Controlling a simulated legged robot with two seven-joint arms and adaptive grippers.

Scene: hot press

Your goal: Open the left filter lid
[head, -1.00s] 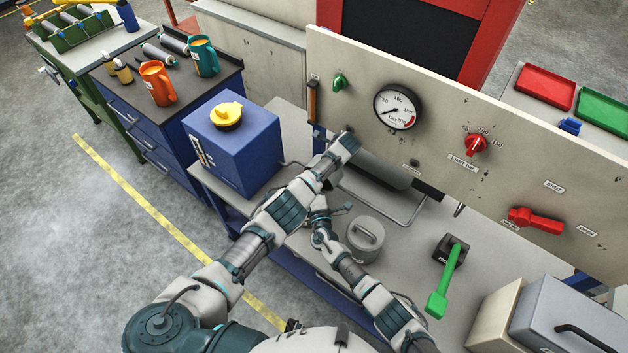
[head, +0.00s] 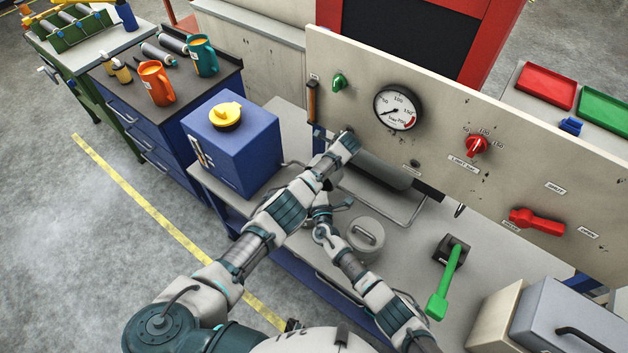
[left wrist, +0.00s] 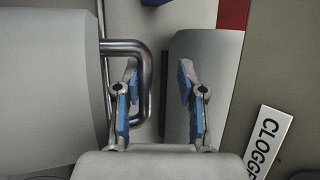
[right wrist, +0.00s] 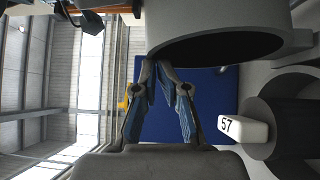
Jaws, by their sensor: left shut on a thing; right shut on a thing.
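My left gripper (left wrist: 160,90) is at the left end of the dark filter cylinder (head: 378,170) under the panel. In the left wrist view its blue-padded fingers stand apart, with a bent metal tube (left wrist: 146,75) by the left finger and a grey curved part (left wrist: 215,75) behind the right. Exactly what they grip is unclear. In the right wrist view my right gripper (right wrist: 160,72) has its fingertips close together at the rim of a grey cylinder (right wrist: 210,25) with a dark hollow end.
A grey round lid with a bar handle (head: 365,236) and a green lever (head: 440,285) are on the bench. The panel (head: 540,165) stands behind. A blue box with a yellow cap (head: 245,155) is left of my arms.

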